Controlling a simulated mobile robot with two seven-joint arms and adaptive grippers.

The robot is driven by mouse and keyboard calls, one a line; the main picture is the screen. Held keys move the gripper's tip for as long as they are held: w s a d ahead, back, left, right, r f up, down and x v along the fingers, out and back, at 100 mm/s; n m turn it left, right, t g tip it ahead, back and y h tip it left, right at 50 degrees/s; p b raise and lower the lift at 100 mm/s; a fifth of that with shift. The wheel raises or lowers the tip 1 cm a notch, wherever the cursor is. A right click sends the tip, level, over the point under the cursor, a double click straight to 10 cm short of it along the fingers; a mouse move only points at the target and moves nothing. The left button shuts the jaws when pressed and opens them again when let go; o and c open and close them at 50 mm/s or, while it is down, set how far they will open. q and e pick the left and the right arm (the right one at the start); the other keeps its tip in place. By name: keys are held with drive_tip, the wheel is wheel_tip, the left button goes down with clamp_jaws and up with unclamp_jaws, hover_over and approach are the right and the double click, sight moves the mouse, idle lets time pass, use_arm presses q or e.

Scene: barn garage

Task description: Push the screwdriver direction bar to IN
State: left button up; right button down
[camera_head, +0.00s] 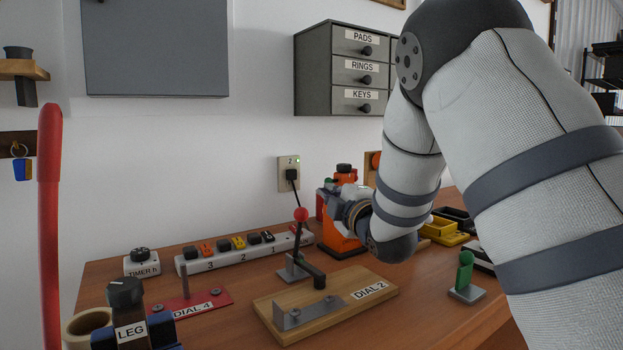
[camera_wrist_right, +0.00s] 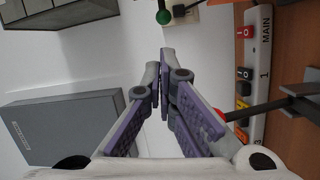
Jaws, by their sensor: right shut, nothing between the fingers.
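An orange tool with a black top (camera_head: 338,238), seemingly the screwdriver, stands at the back of the bench in the head view, partly hidden by my right gripper. No IN marking is readable. My right gripper (camera_head: 336,199) is in front of the orange tool. In the wrist view its fingers (camera_wrist_right: 160,58) are shut and empty, apart from the green ball in that picture. My left gripper is out of view.
A red-balled lever (camera_head: 301,214) stands left of my right gripper. Behind it are a power strip (camera_head: 222,255) and a plugged-in wall outlet (camera_head: 289,174). The DIAL 2 board (camera_head: 350,313) lies in front. A small drawer cabinet (camera_head: 314,70) hangs above.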

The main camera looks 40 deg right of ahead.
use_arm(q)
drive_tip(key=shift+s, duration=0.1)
use_arm(e)
drive_tip(key=x, duration=0.9)
drive_tip(key=shift+w, duration=0.3)
drive_tip(key=shift+d, duration=0.15)
